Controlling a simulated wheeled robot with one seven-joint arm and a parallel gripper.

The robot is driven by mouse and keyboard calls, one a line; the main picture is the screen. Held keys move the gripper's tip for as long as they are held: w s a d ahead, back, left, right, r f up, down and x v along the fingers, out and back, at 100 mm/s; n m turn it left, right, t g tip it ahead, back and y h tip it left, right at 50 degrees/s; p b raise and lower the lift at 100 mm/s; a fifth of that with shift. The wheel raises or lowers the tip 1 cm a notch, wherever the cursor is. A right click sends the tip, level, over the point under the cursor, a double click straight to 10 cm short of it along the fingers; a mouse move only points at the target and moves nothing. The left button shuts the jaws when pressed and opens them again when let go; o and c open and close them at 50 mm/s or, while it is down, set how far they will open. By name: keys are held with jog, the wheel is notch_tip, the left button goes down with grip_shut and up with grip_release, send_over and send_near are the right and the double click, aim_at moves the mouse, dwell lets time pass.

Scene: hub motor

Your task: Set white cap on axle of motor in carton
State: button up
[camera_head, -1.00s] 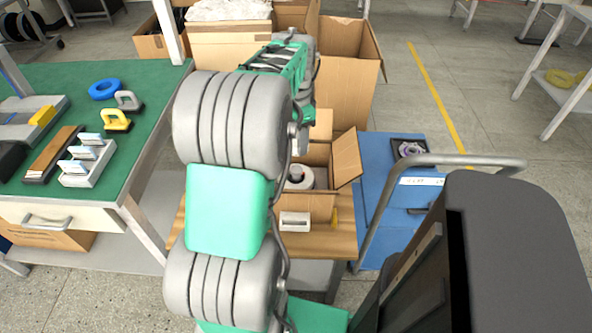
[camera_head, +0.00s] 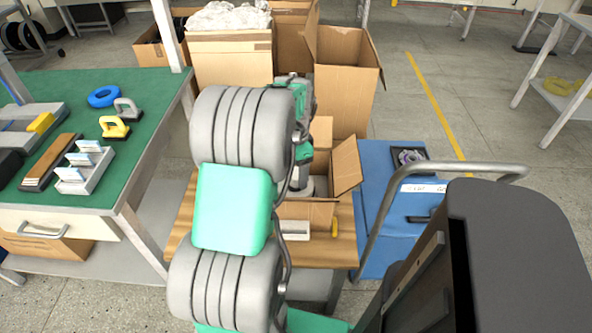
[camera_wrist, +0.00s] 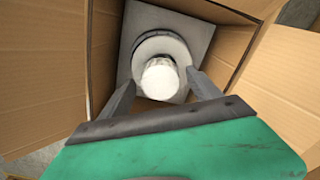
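The motor (camera_wrist: 181,91) sits in the open carton (camera_wrist: 237,50), with a dark rim and a pale ring face seen from above in the wrist view. The round white cap (camera_wrist: 160,80) is in front of the motor's centre, between the two fingers of my gripper (camera_wrist: 161,80). Whether the fingers touch the cap cannot be told. Whether the cap is seated or just above the axle is also unclear, as it hides the axle.
The carton's flaps stand open around my gripper, one at the right (camera_head: 346,166). A small white holder (camera_head: 294,230) is on the wooden surface (camera_head: 338,250) in front.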

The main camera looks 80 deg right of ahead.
aim_at(296, 173)
jog(key=shift+r, duration=0.1)
notch_tip(296, 173, up, 12)
jog(key=p, duration=0.1)
jog(key=w+a+n, duration=0.2)
jog(key=w+a, duration=0.1)
jog(key=w, duration=0.2)
jog(key=w+a+n, duration=0.2)
jog(key=w+a, duration=0.1)
jog(key=w, duration=0.2)
jog(key=w+a+n, duration=0.3)
jog(key=w, duration=0.2)
jog(key=shift+w+a+r+h, duration=0.15)
jog(key=shift+a+r+h, duration=0.15)
jog(key=shift+r, duration=0.05)
jog(key=w+a+n+t, duration=0.1)
jog(key=w+a+n, duration=0.75)
jog(key=a, duration=0.55)
jog(key=a+f+n, duration=0.2)
jog(key=a+n, duration=0.4)
jog(key=a, duration=0.6)
jog(key=s+a+f+n+t, duration=0.1)
jog(key=a+f+n, duration=0.1)
jog(key=a+n, duration=0.4)
jog(key=a, duration=0.5)
jog(key=shift+a+f+n, duration=0.25)
jog(key=shift+a+n, duration=0.1)
jog(key=shift+a, duration=0.05)
jog(key=shift+s, duration=0.1)
jog(key=shift+c, duration=0.2)
